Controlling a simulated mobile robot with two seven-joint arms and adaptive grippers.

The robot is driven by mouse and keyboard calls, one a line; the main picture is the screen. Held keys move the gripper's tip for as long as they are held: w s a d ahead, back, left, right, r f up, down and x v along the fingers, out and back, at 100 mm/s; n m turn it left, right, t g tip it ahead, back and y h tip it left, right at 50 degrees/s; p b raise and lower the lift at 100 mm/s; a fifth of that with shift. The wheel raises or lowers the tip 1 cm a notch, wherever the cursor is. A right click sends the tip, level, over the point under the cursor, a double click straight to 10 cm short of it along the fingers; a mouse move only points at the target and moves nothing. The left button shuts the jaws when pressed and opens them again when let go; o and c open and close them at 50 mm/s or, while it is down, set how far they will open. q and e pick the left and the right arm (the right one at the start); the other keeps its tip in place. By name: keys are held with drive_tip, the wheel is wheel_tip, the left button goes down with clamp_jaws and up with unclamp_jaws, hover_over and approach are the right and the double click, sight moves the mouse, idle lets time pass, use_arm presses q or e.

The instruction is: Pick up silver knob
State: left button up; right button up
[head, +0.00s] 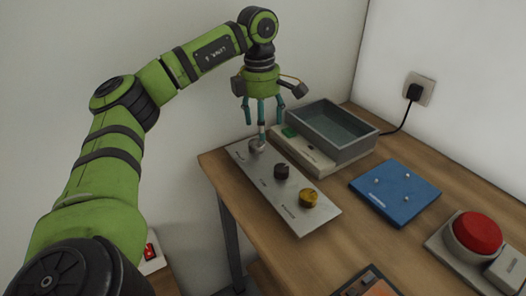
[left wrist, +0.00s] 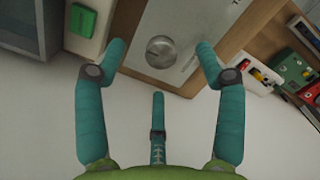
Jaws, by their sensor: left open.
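The silver knob (head: 256,146) sits at the far left end of a grey metal panel (head: 268,188) on the wooden table. My left gripper (head: 263,124) is open and points down just above the knob, its teal fingers spread and empty. One finger partly overlaps the knob in the head view. In the left wrist view the round silver knob (left wrist: 161,49) shows between the two forward fingertips, with a third finger below it. My right gripper is not in view.
A black knob (head: 282,171) and a yellow knob (head: 309,198) share the panel. A grey bin (head: 335,151) stands on a pale device with a green button (head: 290,132), right of the gripper. A blue board (head: 395,191) and a red button (head: 478,231) lie further right.

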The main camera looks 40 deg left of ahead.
sight(256, 143)
use_arm(q)
drive_tip(key=shift+s+a+r, duration=0.15)
drive_tip(key=shift+s+a, duration=0.2)
drive_tip(key=shift+a, duration=0.4)
drive_tip(key=shift+s+a+f+y, duration=0.1)
drive_tip(key=shift+a+f+y, duration=0.1)
drive_tip(key=shift+f+y, duration=0.1)
drive_tip(key=f, duration=0.6)
drive_tip(key=shift+w+f, duration=0.1)
drive_tip(key=shift+w, duration=0.15)
drive_tip(key=c, duration=1)
